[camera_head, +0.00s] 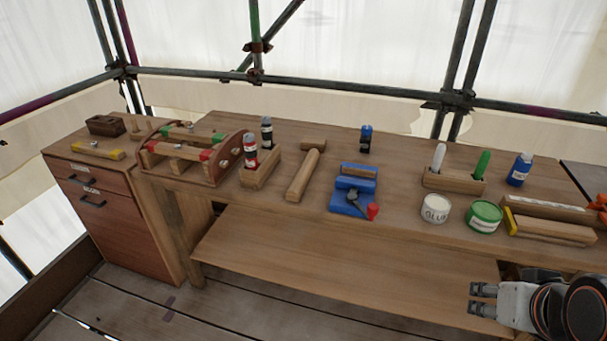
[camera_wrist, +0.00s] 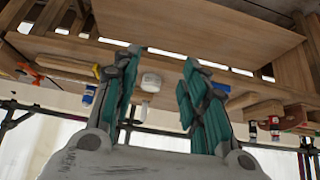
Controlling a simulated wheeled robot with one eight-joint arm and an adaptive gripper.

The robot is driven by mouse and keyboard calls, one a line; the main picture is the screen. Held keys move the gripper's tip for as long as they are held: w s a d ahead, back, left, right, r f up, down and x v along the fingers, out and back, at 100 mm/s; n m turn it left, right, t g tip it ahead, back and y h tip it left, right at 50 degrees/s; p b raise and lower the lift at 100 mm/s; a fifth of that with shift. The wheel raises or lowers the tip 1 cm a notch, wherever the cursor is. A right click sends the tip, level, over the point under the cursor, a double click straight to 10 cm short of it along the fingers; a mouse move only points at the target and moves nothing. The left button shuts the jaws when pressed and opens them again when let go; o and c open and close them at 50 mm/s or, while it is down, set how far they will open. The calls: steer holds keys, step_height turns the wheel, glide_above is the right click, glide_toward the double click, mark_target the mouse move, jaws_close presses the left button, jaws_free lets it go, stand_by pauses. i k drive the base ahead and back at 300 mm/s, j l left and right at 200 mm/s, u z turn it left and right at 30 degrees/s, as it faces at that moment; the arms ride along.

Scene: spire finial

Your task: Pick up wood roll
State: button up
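Two wooden pieces could be the wood roll, and I cannot tell which. One is a long pale rounded bar (camera_head: 302,177) lying at mid bench, its far end by a wooden block (camera_head: 313,144). The other is a wooden bar (camera_head: 553,230) at the bench's right front, by a yellow-ended piece. A wooden bar also shows at the left of the wrist view (camera_wrist: 66,66). My gripper (camera_head: 473,299) is low at the right, in front of the bench and below its top. In the wrist view, its fingers (camera_wrist: 160,75) are apart with nothing between them.
The bench top (camera_head: 400,152) also holds a glue can (camera_head: 436,208), a green tin (camera_head: 484,216), a blue holder (camera_head: 354,188), bottles and a toolbox (camera_head: 190,152). A lower shelf (camera_head: 300,265) lies under it. A drawer cabinet (camera_head: 110,205) stands left. Scaffold poles run behind.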

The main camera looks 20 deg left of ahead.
mark_target(295, 192)
steer(key=i+j+u, duration=0.15)
steer(key=i+j, duration=0.2)
steer(key=i+j+u, duration=0.15)
steer(key=i+j, duration=0.15)
steer(key=i, duration=0.2)
steer(key=i+j+u, duration=0.15)
steer(key=i, duration=0.3)
steer(key=i+j+u, duration=0.15)
steer(key=i+j, duration=0.15)
steer(key=i, duration=0.15)
